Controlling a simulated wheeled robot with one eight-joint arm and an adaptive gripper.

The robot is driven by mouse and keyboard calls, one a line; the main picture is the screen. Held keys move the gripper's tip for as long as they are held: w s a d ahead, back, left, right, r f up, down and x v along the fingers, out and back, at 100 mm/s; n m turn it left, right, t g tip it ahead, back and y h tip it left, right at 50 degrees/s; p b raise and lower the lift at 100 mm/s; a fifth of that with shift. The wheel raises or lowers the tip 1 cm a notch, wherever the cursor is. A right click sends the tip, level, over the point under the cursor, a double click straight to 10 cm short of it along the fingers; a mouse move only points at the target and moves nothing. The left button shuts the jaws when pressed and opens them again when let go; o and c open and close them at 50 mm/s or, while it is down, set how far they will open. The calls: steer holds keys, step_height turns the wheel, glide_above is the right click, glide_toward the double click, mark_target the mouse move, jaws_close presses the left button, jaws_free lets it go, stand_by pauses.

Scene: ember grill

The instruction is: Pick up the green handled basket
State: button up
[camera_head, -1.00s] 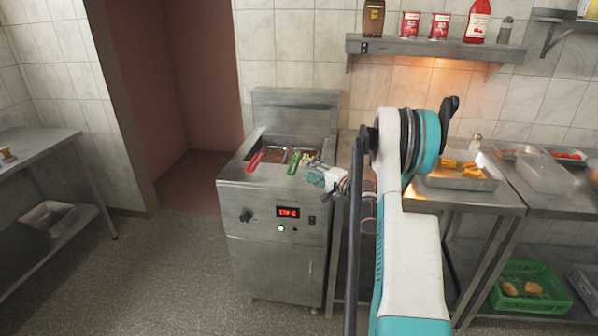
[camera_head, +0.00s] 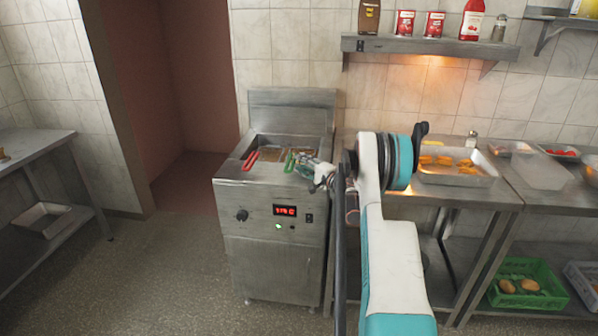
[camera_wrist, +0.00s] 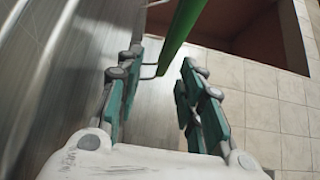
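The green handled basket (camera_head: 289,162) sits in the fryer (camera_head: 273,215), its green handle sloping out over the front rim. In the wrist view the green handle (camera_wrist: 182,32) comes in from the top, just ahead of the fingertips and roughly in line with the gap between them. My gripper (camera_head: 305,168) is at the right side of the green handle, close to it, above the fryer's front right corner. In the wrist view my gripper (camera_wrist: 160,72) is open, its teal fingers apart with nothing held between them. The basket's mesh is mostly hidden in the head view.
A red handled basket (camera_head: 251,160) sits to the left in the same fryer. A steel counter with a tray of orange food (camera_head: 455,175) stands to the right. A wall shelf (camera_head: 430,47) holds bottles and cans. The floor left of the fryer is clear.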

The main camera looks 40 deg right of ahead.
steer(key=w, duration=0.1)
steer(key=w+b, duration=0.1)
steer(key=w, duration=0.1)
steer(key=w+b, duration=0.1)
steer(key=w, duration=0.1)
steer(key=shift+d+r, duration=0.2)
steer(key=shift+r, duration=0.05)
jaws_close()
